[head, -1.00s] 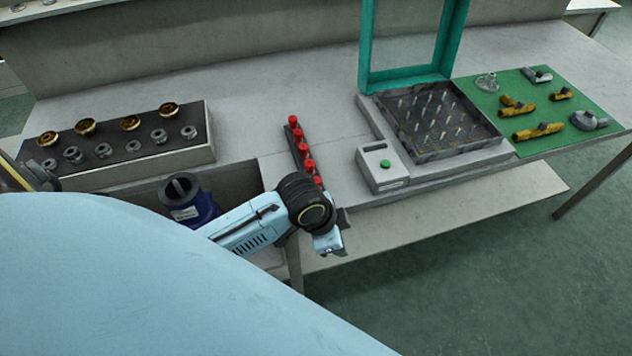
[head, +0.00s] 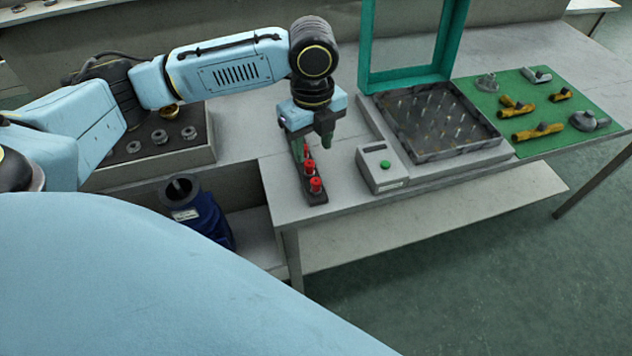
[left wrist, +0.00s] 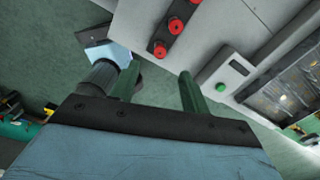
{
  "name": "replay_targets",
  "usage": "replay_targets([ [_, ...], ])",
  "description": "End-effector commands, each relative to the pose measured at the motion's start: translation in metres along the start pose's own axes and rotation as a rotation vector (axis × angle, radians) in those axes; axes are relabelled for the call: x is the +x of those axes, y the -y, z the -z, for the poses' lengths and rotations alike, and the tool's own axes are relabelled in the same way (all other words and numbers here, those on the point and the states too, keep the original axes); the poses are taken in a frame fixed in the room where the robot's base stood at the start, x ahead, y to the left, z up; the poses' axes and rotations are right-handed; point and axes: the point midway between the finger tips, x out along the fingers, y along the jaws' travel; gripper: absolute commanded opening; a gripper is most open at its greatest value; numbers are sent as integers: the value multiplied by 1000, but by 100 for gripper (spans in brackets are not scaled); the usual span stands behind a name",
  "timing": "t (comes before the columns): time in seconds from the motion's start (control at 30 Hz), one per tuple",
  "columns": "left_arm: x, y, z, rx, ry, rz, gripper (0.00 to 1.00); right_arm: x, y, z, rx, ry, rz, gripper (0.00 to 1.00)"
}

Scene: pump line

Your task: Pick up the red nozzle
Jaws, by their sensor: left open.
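Red nozzles stand in a row on a narrow dark rack (head: 318,199) near the table's front edge. Two show clearly in the head view, a nearer nozzle (head: 316,186) and one behind it (head: 309,166); my left gripper hides the far part of the row. My left gripper (head: 315,149) is open, points down and is above the rack's far part. In the left wrist view its green fingers (left wrist: 158,88) are apart with nothing between them. The nearest red nozzle there (left wrist: 160,49) is beyond the fingertips. My right gripper is not in view.
A grey box with a green button (head: 384,165) and a pin tray with a raised teal frame (head: 410,78) stand right of the rack. A green mat (head: 560,128) holds brass and grey parts. A blue pump-like body (head: 205,215) sits below, left.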

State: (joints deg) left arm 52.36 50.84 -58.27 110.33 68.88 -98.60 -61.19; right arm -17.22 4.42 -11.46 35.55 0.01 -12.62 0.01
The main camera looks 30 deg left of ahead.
Motion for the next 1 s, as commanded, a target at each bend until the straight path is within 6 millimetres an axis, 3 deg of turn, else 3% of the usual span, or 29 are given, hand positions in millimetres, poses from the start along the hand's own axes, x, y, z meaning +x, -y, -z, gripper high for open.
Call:
replay_targets([
  [0.03, 15, -1, 1, 0, -2, -4, 46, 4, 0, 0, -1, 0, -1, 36],
  [0.2, 45, 0, 1, -1, -2, -2, 46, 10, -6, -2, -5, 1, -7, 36],
  [0.53, 67, 1, 3, -1, -2, 0, 46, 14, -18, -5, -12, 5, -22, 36],
  [0.8, 106, 1, 6, -2, 0, 0, 46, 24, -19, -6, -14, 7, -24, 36],
  [1.0, 110, 2, 6, 0, 0, 3, 46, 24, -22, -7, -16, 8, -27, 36],
])
